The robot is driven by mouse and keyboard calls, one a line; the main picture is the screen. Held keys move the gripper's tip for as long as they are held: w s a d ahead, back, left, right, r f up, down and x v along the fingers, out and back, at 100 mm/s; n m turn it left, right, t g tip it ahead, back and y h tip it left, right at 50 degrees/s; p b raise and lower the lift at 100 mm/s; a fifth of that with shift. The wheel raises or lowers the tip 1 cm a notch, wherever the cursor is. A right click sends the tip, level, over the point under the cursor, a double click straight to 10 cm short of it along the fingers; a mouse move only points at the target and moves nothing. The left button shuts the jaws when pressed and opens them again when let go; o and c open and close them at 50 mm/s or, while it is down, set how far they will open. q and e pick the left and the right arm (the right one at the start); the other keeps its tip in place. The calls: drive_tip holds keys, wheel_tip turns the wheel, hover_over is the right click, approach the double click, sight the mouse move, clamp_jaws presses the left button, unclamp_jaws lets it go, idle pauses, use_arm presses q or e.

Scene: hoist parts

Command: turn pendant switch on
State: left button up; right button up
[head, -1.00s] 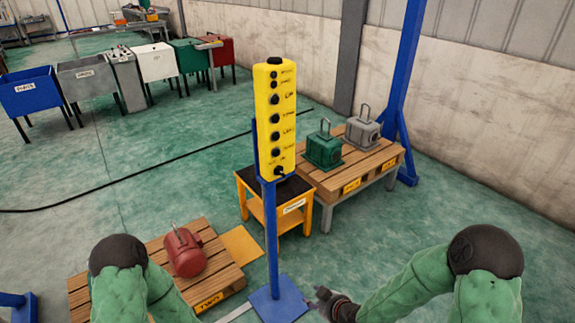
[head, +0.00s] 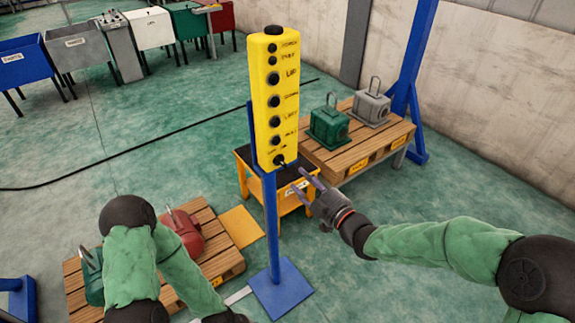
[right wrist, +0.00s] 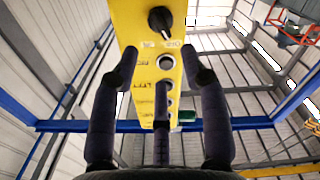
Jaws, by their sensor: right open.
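The yellow pendant (head: 274,100) stands upright on a blue post (head: 271,225), with a column of black buttons. Its black rotary switch (head: 280,160) is at the lower end of the face. My right gripper (head: 305,180) is open and empty, just right of and below the switch, apart from it. In the right wrist view the switch knob (right wrist: 160,20) shows at the top, beyond the spread fingers (right wrist: 161,66); part of the pendant face lies between them. My left gripper (head: 228,316) shows only in part at the bottom edge.
An orange cart (head: 292,200) stands behind the post. A wooden table (head: 350,155) holds a green and a grey hoist unit. A pallet (head: 222,262) with a red motor (head: 186,232) lies at lower left. The blue base plate (head: 281,288) is on the floor.

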sight(284, 163)
drive_tip(key=b+x, duration=0.1)
drive_tip(key=x, duration=0.7)
drive_tip(key=shift+w+a+b, duration=0.1)
drive_tip(key=shift+w+b, duration=0.1)
drive_tip(key=shift+b, duration=0.1)
drive_tip(key=shift+c, duration=0.3)
clamp_jaws()
